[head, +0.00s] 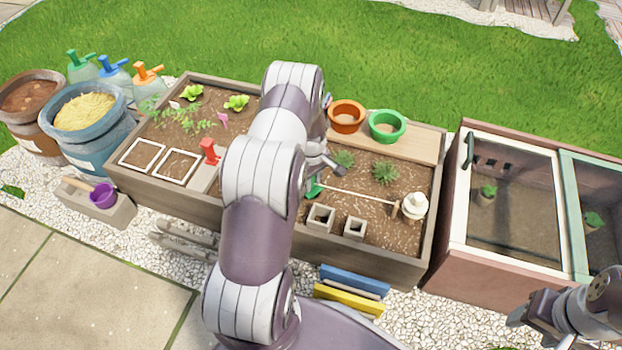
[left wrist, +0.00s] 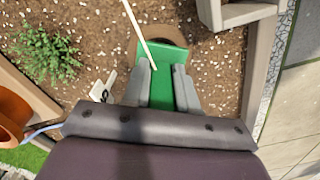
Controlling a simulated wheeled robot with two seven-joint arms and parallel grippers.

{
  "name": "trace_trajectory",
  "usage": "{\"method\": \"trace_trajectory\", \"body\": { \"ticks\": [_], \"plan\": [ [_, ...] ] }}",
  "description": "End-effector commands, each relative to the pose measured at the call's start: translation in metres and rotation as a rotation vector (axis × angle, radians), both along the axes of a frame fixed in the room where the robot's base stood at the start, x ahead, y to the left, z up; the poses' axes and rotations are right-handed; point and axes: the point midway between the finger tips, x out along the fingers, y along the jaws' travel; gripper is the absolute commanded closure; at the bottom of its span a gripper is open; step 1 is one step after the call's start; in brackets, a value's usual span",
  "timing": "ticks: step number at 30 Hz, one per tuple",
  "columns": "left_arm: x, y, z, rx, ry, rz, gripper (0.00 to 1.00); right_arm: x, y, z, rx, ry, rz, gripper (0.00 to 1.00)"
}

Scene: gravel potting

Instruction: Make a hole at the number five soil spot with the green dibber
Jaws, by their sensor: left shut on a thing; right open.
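The green dibber (head: 314,188) is in my left gripper (head: 318,178) over the right half of the soil bed. In the left wrist view, the left gripper (left wrist: 160,88) is shut on the dibber's broad green part (left wrist: 163,62). Its lower end is hidden. A brown rounded patch (left wrist: 163,31) shows just beyond it, partly covered. I cannot read a number five at any spot. A small white tag with a dark mark (left wrist: 103,88) stands left of the fingers. My right gripper (head: 533,315) is open and empty at the lower right.
Square grey pots (head: 320,217) stand in front. Green plants (head: 385,172), an orange pot (head: 346,116) and a green pot (head: 387,126) are behind. A red tool (head: 209,150) stands left.

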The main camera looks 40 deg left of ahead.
Motion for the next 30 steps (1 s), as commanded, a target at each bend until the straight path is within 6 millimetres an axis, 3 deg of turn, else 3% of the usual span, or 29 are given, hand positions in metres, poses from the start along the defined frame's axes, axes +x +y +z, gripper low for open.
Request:
{"method": "trace_trajectory", "body": {
  "ticks": [17,26,30],
  "plan": [
    [-0.001,0.0,-0.019,-0.002,0.002,0.0,1.0,0.0,0.0,-0.011,0.0,0.0,0.0,0.43],
    [-0.001,0.0,-0.017,-0.001,0.001,0.0,1.0,0.0,0.0,-0.009,0.0,0.0,0.0,0.43],
    [0.0,0.0,-0.006,0.0,0.001,0.0,1.0,0.0,0.0,0.001,0.0,0.0,0.0,0.43]
  ]
}}
